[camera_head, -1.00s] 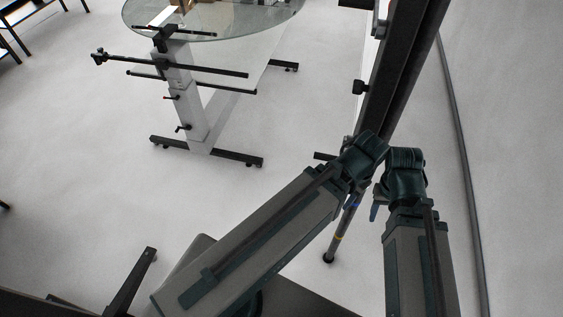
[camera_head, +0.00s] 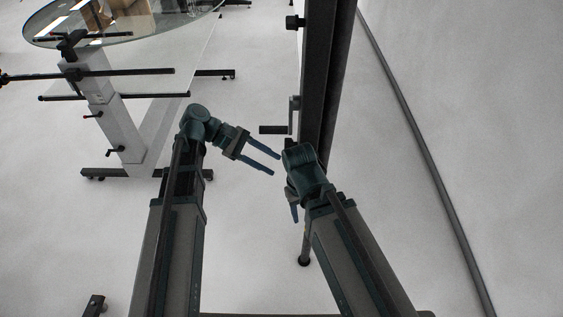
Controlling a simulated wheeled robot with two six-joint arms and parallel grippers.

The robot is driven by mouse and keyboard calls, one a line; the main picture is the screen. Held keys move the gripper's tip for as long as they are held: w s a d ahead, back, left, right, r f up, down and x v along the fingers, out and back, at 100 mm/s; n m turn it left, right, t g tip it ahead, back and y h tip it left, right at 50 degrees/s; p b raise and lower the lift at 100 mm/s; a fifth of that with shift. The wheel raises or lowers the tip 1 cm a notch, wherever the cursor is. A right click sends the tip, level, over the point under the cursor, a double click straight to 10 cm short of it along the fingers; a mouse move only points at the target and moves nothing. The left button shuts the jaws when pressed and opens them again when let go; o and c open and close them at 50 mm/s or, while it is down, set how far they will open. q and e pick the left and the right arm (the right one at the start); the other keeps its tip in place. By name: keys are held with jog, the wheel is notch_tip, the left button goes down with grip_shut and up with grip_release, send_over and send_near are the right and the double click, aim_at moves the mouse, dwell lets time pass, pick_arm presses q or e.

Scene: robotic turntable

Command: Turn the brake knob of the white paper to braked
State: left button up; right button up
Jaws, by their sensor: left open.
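The white paper (camera_head: 450,110) is a broad pale sheet filling the right side, behind a dark upright post (camera_head: 328,80). A black knob (camera_head: 293,22) sticks out from the post's left side near the top. Lower down, a crank with a black handle (camera_head: 273,130) juts left from the post. I cannot tell which of these is the brake knob or how it is set. My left gripper (camera_head: 275,164) is open and empty, its fingers pointing right, just below the crank handle in the picture. My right gripper (camera_head: 294,205) is mostly hidden by its wrist; a blue finger shows.
A glass-topped round table (camera_head: 130,25) on a white column (camera_head: 118,125) stands at upper left, with black rods reaching out. A dark bar (camera_head: 405,110) runs diagonally along the right. The floor between the table and the post is clear.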

pick_arm(q)
jog(key=w+a+f+n+h+b, duration=0.1)
jog(key=w+a+n+h+b, duration=0.2)
jog(key=w+a+b, duration=0.1)
jog(key=n+t+h+b, duration=0.2)
jog(key=n+h+b, duration=0.2)
send_near(291, 144)
jog(key=w+d, duration=0.1)
jog(key=d, duration=0.6)
jog(key=shift+d+r, duration=0.15)
jog(key=shift+d, duration=0.15)
pick_arm(e)
notch_tip(291, 144, down, 11)
jog(key=shift+r, duration=0.2)
pick_arm(q)
grip_shut()
